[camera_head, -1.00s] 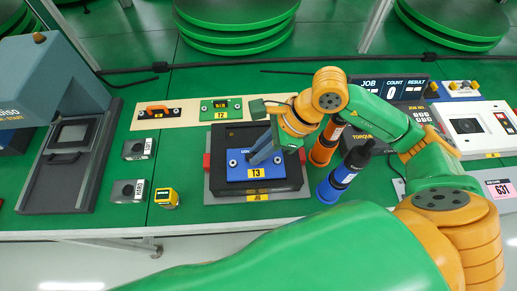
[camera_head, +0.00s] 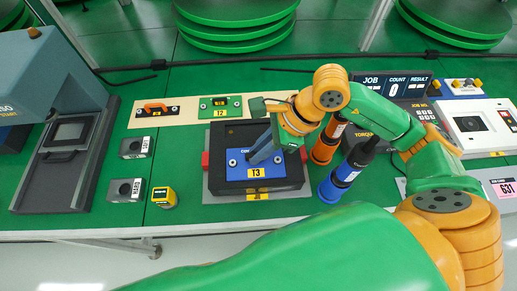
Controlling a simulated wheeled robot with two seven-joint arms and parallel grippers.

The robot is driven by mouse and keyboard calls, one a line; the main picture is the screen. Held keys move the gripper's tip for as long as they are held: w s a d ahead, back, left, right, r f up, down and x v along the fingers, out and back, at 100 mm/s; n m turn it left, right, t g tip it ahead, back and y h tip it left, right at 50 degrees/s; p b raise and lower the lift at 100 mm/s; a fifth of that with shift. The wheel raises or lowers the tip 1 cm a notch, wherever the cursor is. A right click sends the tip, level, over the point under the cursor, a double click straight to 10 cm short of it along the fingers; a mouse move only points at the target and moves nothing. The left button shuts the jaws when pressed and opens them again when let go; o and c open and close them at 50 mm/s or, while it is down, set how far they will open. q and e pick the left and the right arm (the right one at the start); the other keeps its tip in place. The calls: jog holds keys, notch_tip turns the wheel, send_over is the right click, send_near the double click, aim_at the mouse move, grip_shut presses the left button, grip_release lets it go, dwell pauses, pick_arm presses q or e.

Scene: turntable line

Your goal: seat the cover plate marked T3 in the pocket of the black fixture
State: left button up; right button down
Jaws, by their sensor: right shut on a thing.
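The blue cover plate marked T3 (camera_head: 236,172) lies over the black fixture (camera_head: 297,172), within its outline. The plate looks about level; whether it sits down in the pocket I cannot tell. My right gripper (camera_head: 262,156) comes down from the upper right and is shut on the plate near its middle. Its fingers hide part of the plate. The fixture stands on a grey base with red blocks at its sides. My left gripper is not in view.
Orange (camera_head: 325,147) and blue-black (camera_head: 340,180) drivers stand close right of the fixture. Grey blocks (camera_head: 126,190) and a yellow device (camera_head: 164,197) stand left.

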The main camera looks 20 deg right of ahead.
dwell(0.3)
jog(key=shift+c, duration=1.8)
grip_release()
jog(key=shift+r+p, duration=2.75)
jog(key=shift+r, duration=1.05)
jog(key=shift+f, duration=0.1)
